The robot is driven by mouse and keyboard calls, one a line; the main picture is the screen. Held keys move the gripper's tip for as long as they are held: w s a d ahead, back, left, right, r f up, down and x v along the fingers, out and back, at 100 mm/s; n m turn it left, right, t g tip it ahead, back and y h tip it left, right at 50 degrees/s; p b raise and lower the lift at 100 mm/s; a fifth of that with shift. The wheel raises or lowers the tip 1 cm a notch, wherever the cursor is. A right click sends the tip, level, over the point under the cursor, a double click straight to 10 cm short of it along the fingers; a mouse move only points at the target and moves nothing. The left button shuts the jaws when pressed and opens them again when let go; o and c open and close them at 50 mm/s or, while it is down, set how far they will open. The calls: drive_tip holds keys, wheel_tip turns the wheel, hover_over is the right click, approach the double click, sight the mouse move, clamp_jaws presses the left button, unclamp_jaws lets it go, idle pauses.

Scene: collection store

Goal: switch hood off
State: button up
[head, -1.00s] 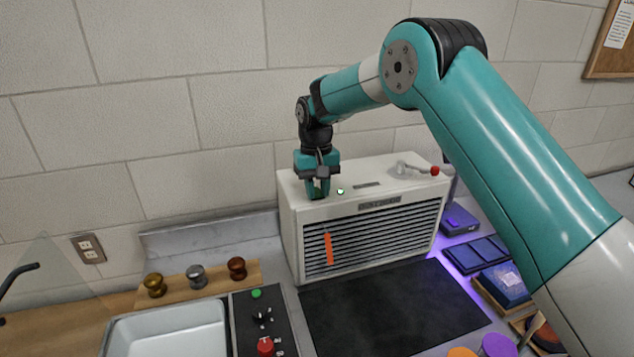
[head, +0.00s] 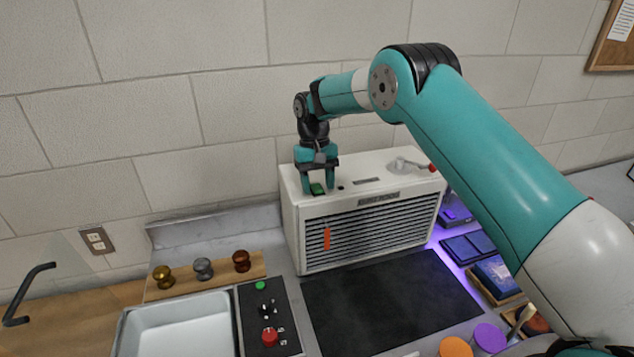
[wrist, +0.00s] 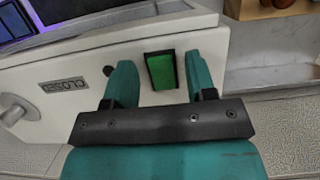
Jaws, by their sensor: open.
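The hood is a white box (head: 291,215) with a louvred front, standing against the wall behind a black mat. Its green rocker switch (head: 317,189) is on the top near the left end; it also shows in the wrist view (wrist: 161,71), set in a black frame. A small round lamp (head: 340,188) beside the switch is dark. My gripper (head: 318,187) points down over the switch, open and empty. In the wrist view its teal fingers (wrist: 159,70) stand on either side of the switch. I cannot tell whether the fingertips touch the top.
A lever with a red knob (head: 431,167) is at the right on the hood top. A plate (wrist: 62,84) in the wrist view reads "CLOSED". A control panel (head: 249,296) and white basin (head: 135,345) are front left; purple-lit trays (head: 465,247) are right.

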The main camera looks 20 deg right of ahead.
sight(315, 185)
drive_tip(key=shift+r, duration=0.1)
drive_tip(key=shift+w+r+b, duration=0.2)
drive_tip(key=shift+r+b, duration=0.1)
drive_tip(key=shift+b, duration=0.05)
drive_tip(key=p+v, duration=0.2)
drive_tip(key=v, duration=0.4)
drive_tip(key=shift+r+p, duration=0.35)
